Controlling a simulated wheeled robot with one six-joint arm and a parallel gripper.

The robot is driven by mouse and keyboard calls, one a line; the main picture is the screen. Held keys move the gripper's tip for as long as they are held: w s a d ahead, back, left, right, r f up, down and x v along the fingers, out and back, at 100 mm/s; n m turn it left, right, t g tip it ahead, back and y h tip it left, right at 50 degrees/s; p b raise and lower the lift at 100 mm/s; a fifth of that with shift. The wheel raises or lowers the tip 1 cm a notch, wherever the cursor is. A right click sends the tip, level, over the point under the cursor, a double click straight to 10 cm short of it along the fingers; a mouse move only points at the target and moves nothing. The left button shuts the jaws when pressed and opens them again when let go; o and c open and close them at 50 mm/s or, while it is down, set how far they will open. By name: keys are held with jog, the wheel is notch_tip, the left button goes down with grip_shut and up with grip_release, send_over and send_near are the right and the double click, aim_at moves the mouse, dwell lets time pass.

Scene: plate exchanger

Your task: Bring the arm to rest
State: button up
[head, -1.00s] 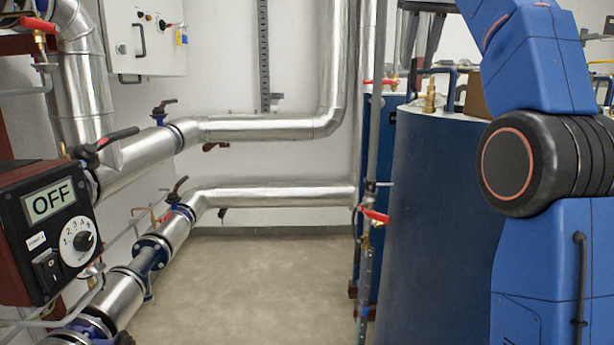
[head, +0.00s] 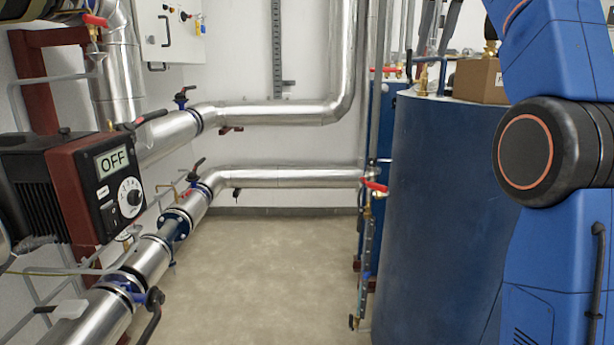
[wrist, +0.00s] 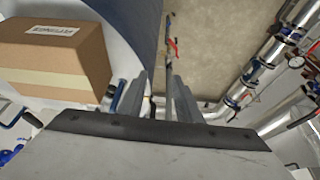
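My gripper (wrist: 160,88) shows in the wrist view with its two grey fingers apart and nothing between them. Pipes and floor show through the gap. In the head view my blue arm, with a black joint, stands along the right side, in front of the blue tank (head: 440,210). The gripper itself is outside the head view.
A cardboard box (head: 478,80) sits on the tank; it also shows in the wrist view (wrist: 60,55). A pump controller reading OFF (head: 112,160) and silver pipes (head: 190,210) line the left. The floor (head: 270,265) between is clear.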

jog(key=s+f, duration=1.2)
jog(key=f, duration=0.5)
jog(key=s+f, duration=1.1)
jog(key=f, duration=0.7)
jog(key=s+f, duration=1.2)
jog(key=f, duration=0.6)
jog(key=shift+s+f, duration=0.15)
jog(key=shift+s, duration=0.2)
jog(key=shift+o, duration=0.4)
jog(key=shift+d, duration=0.1)
